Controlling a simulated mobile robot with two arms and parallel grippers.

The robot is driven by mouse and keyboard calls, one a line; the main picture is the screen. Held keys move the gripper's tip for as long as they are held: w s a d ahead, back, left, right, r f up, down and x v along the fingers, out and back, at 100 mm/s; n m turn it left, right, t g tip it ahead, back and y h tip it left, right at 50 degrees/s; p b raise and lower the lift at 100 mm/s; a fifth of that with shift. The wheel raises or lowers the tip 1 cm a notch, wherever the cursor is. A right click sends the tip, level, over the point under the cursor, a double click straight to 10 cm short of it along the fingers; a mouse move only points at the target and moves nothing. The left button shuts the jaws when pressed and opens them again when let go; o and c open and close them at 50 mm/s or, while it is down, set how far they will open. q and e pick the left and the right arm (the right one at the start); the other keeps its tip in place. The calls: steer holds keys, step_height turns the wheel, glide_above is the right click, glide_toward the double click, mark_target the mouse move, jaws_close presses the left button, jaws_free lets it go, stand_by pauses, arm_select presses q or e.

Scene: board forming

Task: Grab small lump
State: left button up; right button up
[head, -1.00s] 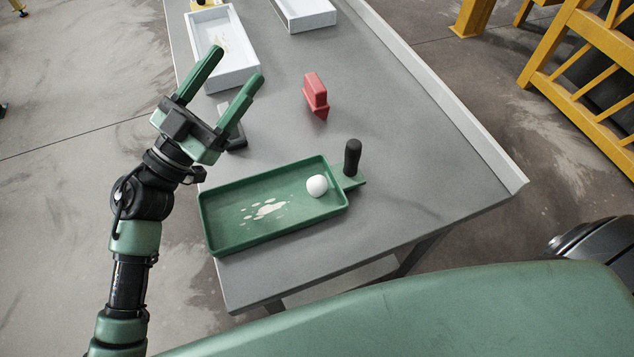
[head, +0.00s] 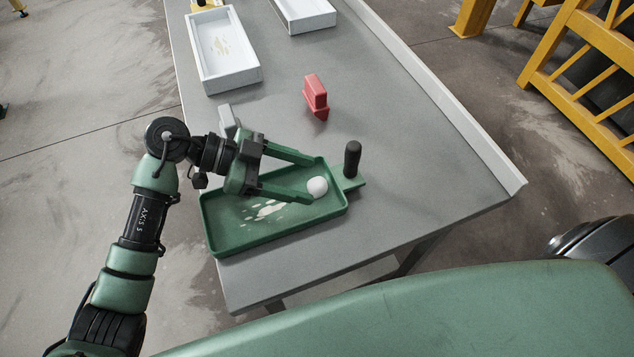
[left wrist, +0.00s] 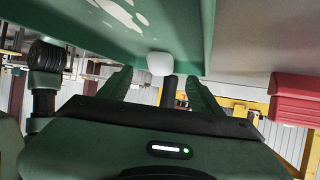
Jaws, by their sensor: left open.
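The small lump (head: 317,186) is a round white piece in the right end of the green tray (head: 225,245), near the tray's black handle (head: 352,158). It also shows in the left wrist view (left wrist: 160,63), between and beyond the two fingers. My left gripper (head: 312,180) is open over the tray, its fingers pointing right toward the lump. The fingertips are close to the lump, and I cannot tell whether they touch it. My right gripper does not show.
A red tool (head: 316,94) stands on the grey table (head: 400,160) behind the tray. A white tray (head: 205,75) with residue and another white tray (head: 310,24) lie at the far end. A raised edge (head: 460,120) runs along the table's right side. The table right of the handle is clear.

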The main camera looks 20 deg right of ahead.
arm_select(q)
steer(key=shift+x, duration=1.15)
steer(key=c, duration=1.4)
steer(key=shift+r, duration=0.1)
